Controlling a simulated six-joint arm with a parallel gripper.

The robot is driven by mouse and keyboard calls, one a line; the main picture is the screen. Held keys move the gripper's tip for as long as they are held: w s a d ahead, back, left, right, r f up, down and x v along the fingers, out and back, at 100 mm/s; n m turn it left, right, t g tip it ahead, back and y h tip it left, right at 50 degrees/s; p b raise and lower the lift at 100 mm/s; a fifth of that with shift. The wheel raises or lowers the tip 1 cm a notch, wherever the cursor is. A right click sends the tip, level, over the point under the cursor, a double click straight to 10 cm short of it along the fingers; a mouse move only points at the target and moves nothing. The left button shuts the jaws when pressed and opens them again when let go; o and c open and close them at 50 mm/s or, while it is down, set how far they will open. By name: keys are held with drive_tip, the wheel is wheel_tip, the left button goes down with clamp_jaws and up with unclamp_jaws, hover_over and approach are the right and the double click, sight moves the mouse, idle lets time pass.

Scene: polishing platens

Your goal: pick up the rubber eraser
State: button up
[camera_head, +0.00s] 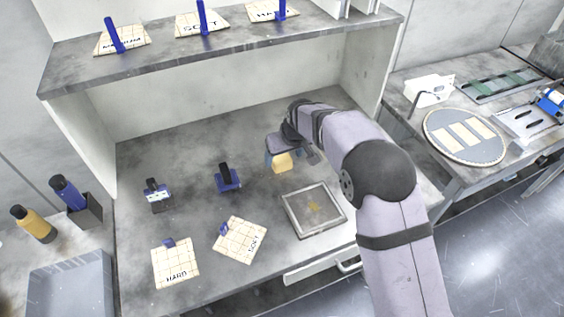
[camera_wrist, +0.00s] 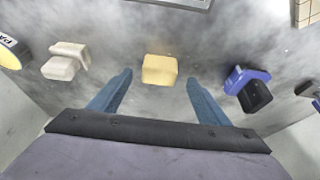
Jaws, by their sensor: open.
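The rubber eraser looks like a small yellow block (camera_head: 283,162) on the grey workbench, just beside my gripper. In the wrist view the yellow block (camera_wrist: 160,70) lies centred between and ahead of my two blue fingers. My gripper (camera_wrist: 157,92) is open, with one finger on each side of the block's line and clear space between. The fingers do not touch the block in the wrist view. In the head view my wrist hides part of the gripper (camera_head: 290,157).
A blue block with a black handle (camera_head: 228,180) stands left of the eraser, and another handled block (camera_head: 157,194) is further left. A framed tray (camera_head: 313,211) lies in front. A pale object (camera_wrist: 65,61) is at the wrist view's left. A shelf (camera_head: 225,50) overhangs the back.

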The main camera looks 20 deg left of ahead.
sight(283, 160)
drive_tip(key=shift+p+x, duration=1.3)
drive_tip(key=shift+x, duration=1.2)
drive_tip(key=shift+d, duration=0.1)
drive_tip(key=shift+c, duration=0.3)
drive_tip(key=c, duration=1.1)
drive_tip(key=shift+r, duration=0.15)
wheel_tip(283, 160, up, 10)
drive_tip(key=b, duration=0.3)
drive_tip(key=shift+b, duration=0.35)
